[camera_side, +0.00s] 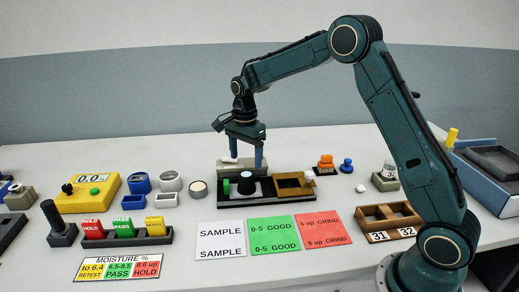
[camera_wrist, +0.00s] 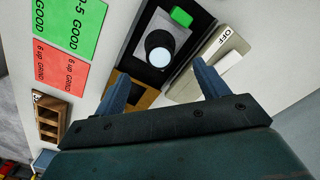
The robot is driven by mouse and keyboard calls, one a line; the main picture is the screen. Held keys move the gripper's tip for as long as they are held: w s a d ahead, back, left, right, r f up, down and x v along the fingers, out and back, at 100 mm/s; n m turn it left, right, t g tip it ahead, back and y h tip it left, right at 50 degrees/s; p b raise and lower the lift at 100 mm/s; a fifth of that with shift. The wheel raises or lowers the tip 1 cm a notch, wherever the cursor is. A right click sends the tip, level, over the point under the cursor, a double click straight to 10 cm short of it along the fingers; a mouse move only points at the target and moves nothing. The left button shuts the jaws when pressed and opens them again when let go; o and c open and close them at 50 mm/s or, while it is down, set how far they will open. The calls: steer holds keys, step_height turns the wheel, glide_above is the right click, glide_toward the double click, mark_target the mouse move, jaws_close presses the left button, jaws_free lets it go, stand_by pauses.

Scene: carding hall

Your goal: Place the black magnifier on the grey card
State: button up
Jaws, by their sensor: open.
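The black magnifier (camera_side: 246,186), a short dark cylinder with a pale blue lens, stands upright in the black tray. In the wrist view the magnifier (camera_wrist: 158,42) shows its lens facing up. A light grey patch, seemingly the grey card (camera_wrist: 151,24), shows around its base; the magnifier appears to stand on it, though its edges are partly hidden. My gripper (camera_side: 246,163) is open and empty above the magnifier. In the wrist view my gripper (camera_wrist: 160,70) has its two fingers apart, with the magnifier ahead of the gap between them.
A green block (camera_wrist: 181,16) sits beside the magnifier. A grey box marked OFF (camera_wrist: 205,65) stands along the tray's back. A brown frame (camera_side: 294,185) is at the tray's right. SAMPLE (camera_side: 220,240), green GOOD (camera_side: 274,235) and red GRIND (camera_side: 323,231) cards lie in front.

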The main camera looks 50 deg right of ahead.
mark_target(247, 174)
steer(key=shift+r, duration=1.5)
steer(key=shift+s+r, duration=0.1)
steer(key=s+a+r+n+t, duration=0.4)
steer(key=s+r+n, duration=0.5)
steer(key=s+r, duration=0.6)
steer(key=s+a+f+n, duration=0.1)
steer(key=s+n, duration=0.3)
steer(key=s, duration=0.5)
steer(key=s+a+f+n+t, duration=0.1)
steer(key=s+a+f+n, duration=0.1)
steer(key=s+n, duration=0.3)
steer(key=s+f, duration=0.1)
steer(key=s, duration=0.3)
steer(key=shift+f+t, duration=0.15)
steer(key=shift+t, duration=0.15)
